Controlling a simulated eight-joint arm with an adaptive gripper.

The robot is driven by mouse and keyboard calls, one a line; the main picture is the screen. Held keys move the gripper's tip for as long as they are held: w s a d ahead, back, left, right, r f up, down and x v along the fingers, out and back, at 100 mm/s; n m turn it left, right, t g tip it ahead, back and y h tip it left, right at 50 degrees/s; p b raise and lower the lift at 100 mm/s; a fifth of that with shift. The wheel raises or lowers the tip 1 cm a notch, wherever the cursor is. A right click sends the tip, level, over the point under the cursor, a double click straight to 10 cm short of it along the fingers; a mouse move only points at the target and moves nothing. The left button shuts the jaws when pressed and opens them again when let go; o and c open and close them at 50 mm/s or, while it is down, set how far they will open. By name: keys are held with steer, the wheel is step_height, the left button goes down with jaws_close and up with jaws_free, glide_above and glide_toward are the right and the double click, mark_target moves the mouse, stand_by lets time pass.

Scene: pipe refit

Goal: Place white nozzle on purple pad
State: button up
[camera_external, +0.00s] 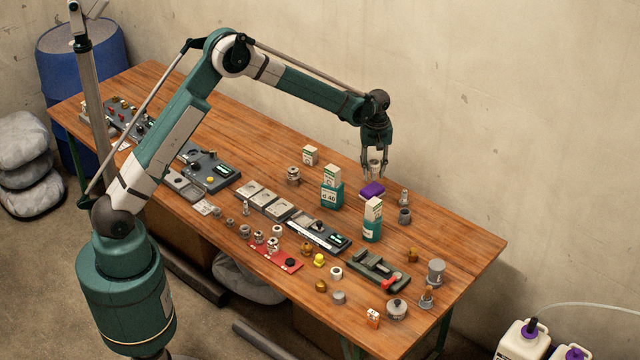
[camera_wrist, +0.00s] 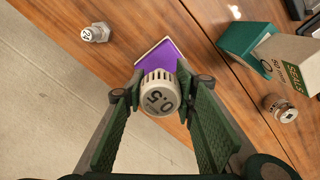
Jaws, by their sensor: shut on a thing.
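The white nozzle (camera_wrist: 159,95), marked "0.5" on its face, is held between the two fingers of my gripper (camera_wrist: 158,98). In the external view the nozzle (camera_external: 375,167) shows pale between the fingertips of my gripper (camera_external: 375,172). The purple pad (camera_external: 372,190) lies on the table just below the fingertips. In the wrist view the pad (camera_wrist: 160,62) shows beyond the nozzle, which covers part of it. The nozzle appears to be above the pad; I cannot tell how large the gap is.
A teal and white box (camera_external: 332,188) stands left of the pad, and another (camera_external: 373,220) stands in front of it. Small grey fittings (camera_external: 404,215) stand to the right. A green vise-like fixture (camera_external: 378,270) is nearer the front. The table behind the pad is bare.

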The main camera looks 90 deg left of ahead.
mark_target(373, 179)
steer(key=shift+f, duration=0.1)
steer(key=shift+f, duration=1.75)
steer(key=shift+f, duration=0.15)
steer(key=o, duration=0.8)
step_height(373, 179, up, 12)
steer(key=shift+r, duration=0.2)
steer(key=shift+d, duration=0.1)
